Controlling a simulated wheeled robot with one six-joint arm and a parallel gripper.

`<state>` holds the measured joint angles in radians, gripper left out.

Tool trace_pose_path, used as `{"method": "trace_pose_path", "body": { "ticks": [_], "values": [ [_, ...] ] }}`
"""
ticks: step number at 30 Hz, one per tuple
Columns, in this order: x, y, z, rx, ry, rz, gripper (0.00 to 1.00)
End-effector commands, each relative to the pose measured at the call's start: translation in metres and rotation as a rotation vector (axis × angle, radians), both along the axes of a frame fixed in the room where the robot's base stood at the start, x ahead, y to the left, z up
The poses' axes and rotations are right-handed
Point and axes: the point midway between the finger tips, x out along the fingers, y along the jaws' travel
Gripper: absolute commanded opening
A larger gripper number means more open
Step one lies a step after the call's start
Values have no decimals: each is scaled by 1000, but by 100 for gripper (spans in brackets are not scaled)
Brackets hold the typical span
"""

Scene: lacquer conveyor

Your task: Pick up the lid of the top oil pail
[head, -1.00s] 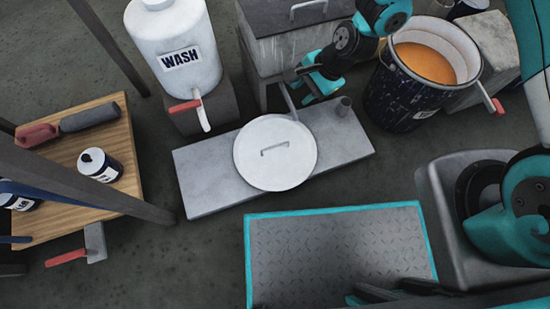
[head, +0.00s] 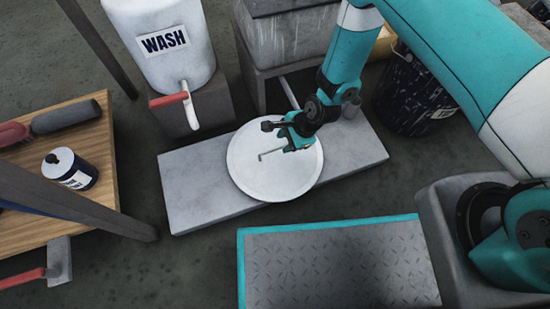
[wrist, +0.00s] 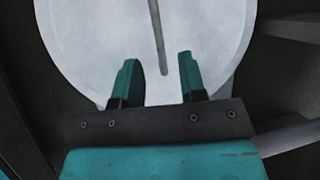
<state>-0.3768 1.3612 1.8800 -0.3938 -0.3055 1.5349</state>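A round white lid (head: 250,183) with a thin bar handle (head: 272,154) lies over a grey slab in the head view. Whether a pail is beneath it cannot be seen. The lid also fills the upper part of the wrist view (wrist: 85,45), its handle (wrist: 156,35) running lengthwise. My gripper (head: 280,137) is above the lid, close to the handle. In the wrist view its two teal fingers (wrist: 157,60) are apart, with the handle's near end showing between them. Nothing is held. Whether the fingers touch the lid cannot be told.
The grey slab (head: 190,190) has bare ends. A white WASH tank (head: 165,60) with a red-handled tap stands behind left. A dark speckled bucket (head: 405,100) is partly hidden behind my arm. A wooden table (head: 97,135) stands left. A teal-edged plate (head: 340,265) lies in front.

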Motion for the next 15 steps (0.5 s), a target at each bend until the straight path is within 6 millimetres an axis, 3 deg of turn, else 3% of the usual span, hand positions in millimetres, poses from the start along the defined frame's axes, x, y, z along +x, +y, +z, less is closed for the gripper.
{"method": "trace_pose_path", "body": {
  "ticks": [7,15],
  "values": [
    [0,6,-14,0,-1,2,38],
    [2,22,-48,1,-1,2,38]
  ]
}}
